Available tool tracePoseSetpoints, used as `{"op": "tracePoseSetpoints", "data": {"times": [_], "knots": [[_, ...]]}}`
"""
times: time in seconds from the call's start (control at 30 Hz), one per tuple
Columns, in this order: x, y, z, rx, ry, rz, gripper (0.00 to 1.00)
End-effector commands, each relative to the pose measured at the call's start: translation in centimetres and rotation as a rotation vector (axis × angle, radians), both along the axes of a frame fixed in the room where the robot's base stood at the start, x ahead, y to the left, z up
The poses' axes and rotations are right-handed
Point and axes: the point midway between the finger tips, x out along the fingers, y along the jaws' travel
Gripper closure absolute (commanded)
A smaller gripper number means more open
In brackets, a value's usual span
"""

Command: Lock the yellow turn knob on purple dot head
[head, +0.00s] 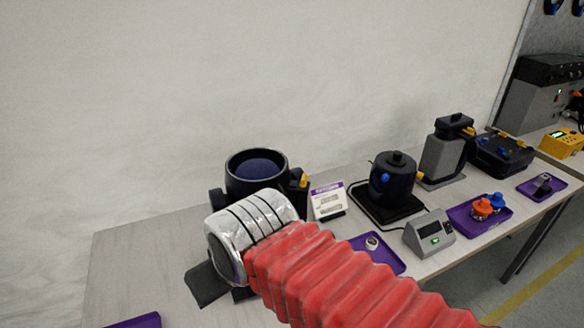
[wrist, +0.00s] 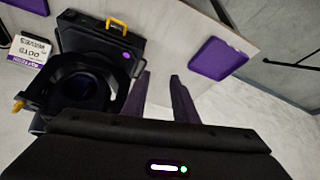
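A dark fixture with a round lens (head: 256,168) stands at the left of the table, partly hidden behind my arm. A yellow knob (head: 304,180) sits on its right side; a yellow piece also shows at the left edge of the fixture in the wrist view (wrist: 19,106). In the wrist view, the dark box part (wrist: 100,52) carries a purple dot (wrist: 126,55) and a yellow handle-shaped piece (wrist: 118,24). My gripper (wrist: 162,80) has its two fingers apart with nothing between them, beside the box and clear of both yellow pieces.
A label card (head: 327,201) stands right of the fixture. A purple tray (wrist: 217,60) lies near the gripper in the wrist view. Further right are a purple tray (head: 392,262), a grey meter (head: 429,234), a black round device (head: 393,183) and other equipment. The pale wall is behind.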

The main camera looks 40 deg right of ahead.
Motion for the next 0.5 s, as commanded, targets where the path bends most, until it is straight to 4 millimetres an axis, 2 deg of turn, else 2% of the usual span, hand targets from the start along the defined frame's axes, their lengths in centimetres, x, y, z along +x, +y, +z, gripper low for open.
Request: {"op": "tracePoseSetpoints", "data": {"times": [0.33, 0.5], "knots": [[0.0, 0.0, 0.1, 0.0, 0.0, -0.001, 0.74], [0.8, -1.0, 1.3, 0.003, 0.007, -0.047, 0.74]]}}
